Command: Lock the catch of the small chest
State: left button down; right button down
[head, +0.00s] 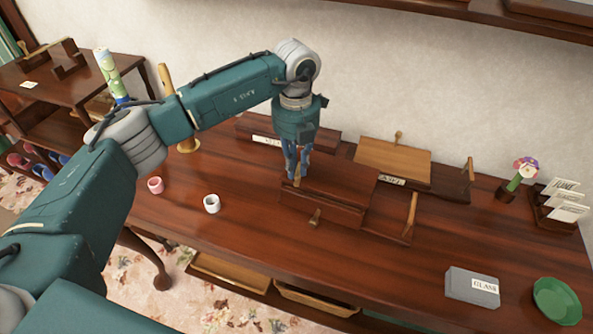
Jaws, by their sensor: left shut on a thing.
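A low dark-brown wooden box (335,190), which looks like the small chest, stands on the long wooden table below my left gripper. My left gripper (297,175) points straight down at the box's left part. Its fingers are shut on a small light-wood piece, perhaps the catch; the fingers hide most of it. I cannot tell how the catch sits. My right gripper is not in view.
A light-lidded box (392,160) and an open tray with an upright handle (410,212) stand to the right. A grey box (472,288) and green bowl (556,300) are front right. The table's (300,255) front middle is clear.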

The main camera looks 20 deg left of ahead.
pick_arm(q)
jog(key=shift+m+b, duration=0.55)
jog(key=shift+m, duration=0.55)
jog(key=shift+a, duration=0.1)
jog(key=c, duration=1.7)
grip_release()
jog(key=shift+r, duration=0.1)
jog(key=shift+o, duration=0.2)
notch_tip(320, 180, up, 12)
jog(key=shift+s, duration=0.1)
